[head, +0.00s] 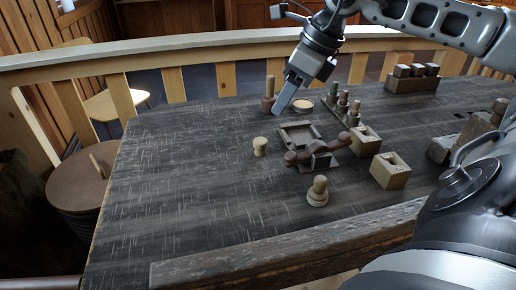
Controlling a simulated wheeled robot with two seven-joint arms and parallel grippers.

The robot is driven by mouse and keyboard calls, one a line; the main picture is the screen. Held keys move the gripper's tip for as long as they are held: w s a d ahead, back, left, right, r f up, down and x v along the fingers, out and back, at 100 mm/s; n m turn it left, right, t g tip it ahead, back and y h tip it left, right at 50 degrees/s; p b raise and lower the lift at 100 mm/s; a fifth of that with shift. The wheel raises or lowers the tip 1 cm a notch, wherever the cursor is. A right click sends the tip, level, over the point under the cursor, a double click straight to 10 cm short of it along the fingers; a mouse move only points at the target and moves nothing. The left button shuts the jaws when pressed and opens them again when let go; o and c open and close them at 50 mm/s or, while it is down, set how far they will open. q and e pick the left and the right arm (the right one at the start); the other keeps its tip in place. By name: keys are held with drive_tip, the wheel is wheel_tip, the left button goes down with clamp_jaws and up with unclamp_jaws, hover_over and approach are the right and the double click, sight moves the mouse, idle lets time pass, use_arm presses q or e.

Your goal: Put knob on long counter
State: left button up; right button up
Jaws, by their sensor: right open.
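A small pale turned knob (260,147) stands on the dark scratched wooden counter (190,180), left of the middle group of things. A second pale, knob-shaped piece (317,190) stands on a light round base nearer the front; I cannot tell which one the task calls the knob. My right gripper (280,108) reaches in from the upper right, points down and is open. Its fingertips are near a brown spool with an upright peg (268,98) at the back; I cannot tell whether they touch. My left gripper is out of view.
A round dish (303,106), a square tray (298,132), a reddish-brown turned piece (318,150), a rack of spools (342,107) and wooden blocks (390,173) crowd the middle and right. The counter's left part is clear. A pale rail (150,50) runs behind.

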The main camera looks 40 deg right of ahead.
sight(260, 140)
drive_tip(key=p+x, duration=0.1)
drive_tip(key=x, duration=0.7)
drive_tip(key=shift+w+a, duration=0.1)
drive_tip(key=x, duration=0.5)
drive_tip(key=shift+a+f, duration=0.1)
drive_tip(key=shift+f, duration=0.1)
drive_tip(key=c, duration=1.1)
